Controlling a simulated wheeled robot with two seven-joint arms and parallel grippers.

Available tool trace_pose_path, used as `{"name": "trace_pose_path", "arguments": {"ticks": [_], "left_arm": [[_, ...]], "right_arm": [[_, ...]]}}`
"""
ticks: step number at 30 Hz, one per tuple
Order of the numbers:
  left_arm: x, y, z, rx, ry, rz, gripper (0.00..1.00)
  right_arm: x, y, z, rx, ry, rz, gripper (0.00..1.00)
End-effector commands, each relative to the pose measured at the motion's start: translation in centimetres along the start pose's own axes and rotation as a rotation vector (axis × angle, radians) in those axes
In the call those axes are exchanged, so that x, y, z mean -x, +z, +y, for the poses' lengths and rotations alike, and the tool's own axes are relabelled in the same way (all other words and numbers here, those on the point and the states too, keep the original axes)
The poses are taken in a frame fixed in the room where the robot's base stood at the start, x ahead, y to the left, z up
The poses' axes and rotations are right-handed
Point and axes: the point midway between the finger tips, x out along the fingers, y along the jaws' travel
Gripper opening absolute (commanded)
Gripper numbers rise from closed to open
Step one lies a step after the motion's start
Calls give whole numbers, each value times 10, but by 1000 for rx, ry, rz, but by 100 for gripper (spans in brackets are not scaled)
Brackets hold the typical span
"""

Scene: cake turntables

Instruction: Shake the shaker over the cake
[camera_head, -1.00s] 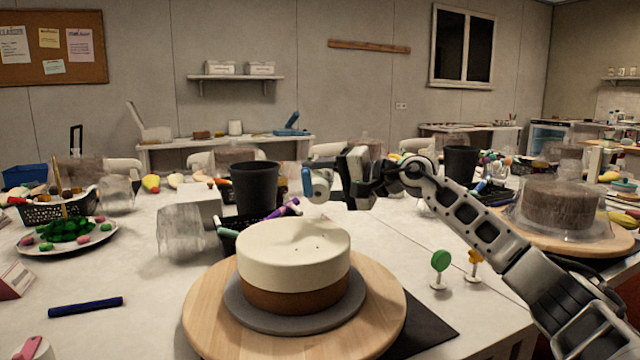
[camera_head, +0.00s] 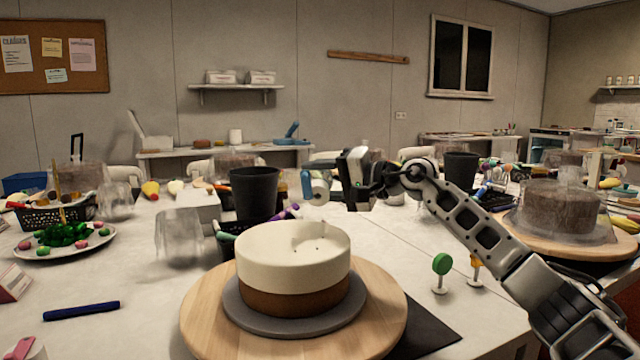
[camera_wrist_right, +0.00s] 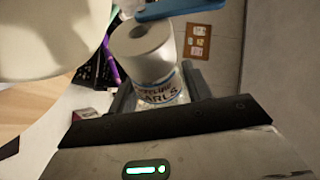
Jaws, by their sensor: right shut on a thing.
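The cake (camera_head: 290,268) has a cream top layer over a brown base, with a few dark specks on top. It stands on a grey board (camera_head: 240,312) on a round wooden turntable (camera_head: 205,325). My right gripper (camera_head: 338,182) is shut on the white shaker (camera_head: 318,188), which lies tilted on its side, its blue part (camera_head: 306,182) facing left. In the head view it appears above and behind the cake's top. The right wrist view shows the labelled shaker (camera_wrist_right: 150,62) between the fingers and the cake (camera_wrist_right: 45,40) at upper left. My left gripper is out of view.
A black cup (camera_head: 255,193) and a black basket of pens (camera_head: 226,242) stand behind the cake. A plate of green and pink decorations (camera_head: 40,252) and a blue pen (camera_head: 84,310) are at left. Green and yellow picks (camera_head: 442,264) stand at right. A covered cake (camera_head: 560,205) is farther right.

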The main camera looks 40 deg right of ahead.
Motion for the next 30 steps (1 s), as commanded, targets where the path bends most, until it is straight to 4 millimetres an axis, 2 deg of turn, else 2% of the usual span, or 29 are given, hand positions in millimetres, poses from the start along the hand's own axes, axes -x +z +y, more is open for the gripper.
{"name": "trace_pose_path", "arguments": {"ticks": [13, 23, 27, 30], "left_arm": [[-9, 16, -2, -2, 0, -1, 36], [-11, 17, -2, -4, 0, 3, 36], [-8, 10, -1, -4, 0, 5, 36], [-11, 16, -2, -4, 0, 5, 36]], "right_arm": [[1, -1, -3, 66, -32, 20, 21], [1, 0, -3, 77, -36, 22, 21], [-2, -9, -6, 74, -37, 24, 21], [-2, -6, -1, 78, -36, 22, 21]]}}
